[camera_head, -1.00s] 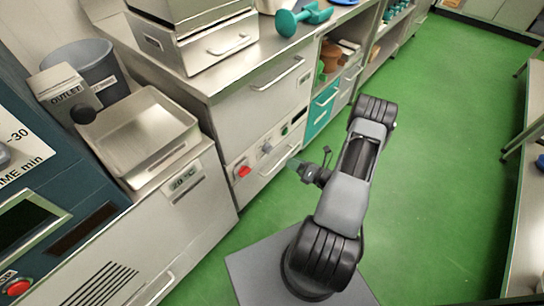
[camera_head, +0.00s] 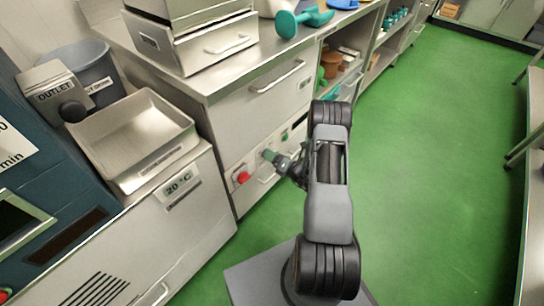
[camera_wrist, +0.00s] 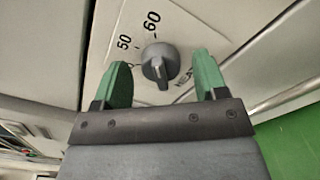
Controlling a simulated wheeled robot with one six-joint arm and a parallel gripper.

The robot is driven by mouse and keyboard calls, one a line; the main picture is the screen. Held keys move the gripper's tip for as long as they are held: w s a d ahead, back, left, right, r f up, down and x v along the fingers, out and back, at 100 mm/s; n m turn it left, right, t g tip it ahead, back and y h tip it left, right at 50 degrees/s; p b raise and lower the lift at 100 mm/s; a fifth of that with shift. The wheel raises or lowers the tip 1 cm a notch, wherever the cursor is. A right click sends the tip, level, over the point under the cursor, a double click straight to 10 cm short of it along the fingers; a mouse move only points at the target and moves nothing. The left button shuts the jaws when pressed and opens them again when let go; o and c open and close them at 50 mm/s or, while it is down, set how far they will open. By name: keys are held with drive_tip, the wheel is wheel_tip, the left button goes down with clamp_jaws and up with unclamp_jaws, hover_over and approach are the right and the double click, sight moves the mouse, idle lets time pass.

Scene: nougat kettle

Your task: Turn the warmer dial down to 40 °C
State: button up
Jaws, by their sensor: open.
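The warmer dial (camera_wrist: 160,65) is a grey round knob with a raised grip bar on a pale panel in the wrist view. Printed "60" and "50" show above and to its left; a further number is mostly hidden by the left finger. The bar runs nearly up and down in the picture, and I cannot tell which end is the pointer. My gripper (camera_wrist: 165,72) is open, its green fingers on either side of the dial with gaps visible. In the head view my gripper (camera_head: 271,157) is at the cabinet's front panel and hides the dial.
A drawer handle (camera_head: 278,77) juts out above. The green floor (camera_head: 430,150) is clear at right.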

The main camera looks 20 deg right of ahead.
drive_tip(key=shift+w+a, duration=0.2)
drive_tip(key=shift+w, duration=0.25)
drive_tip(key=shift+c, duration=0.4)
drive_tip(key=c, duration=0.8)
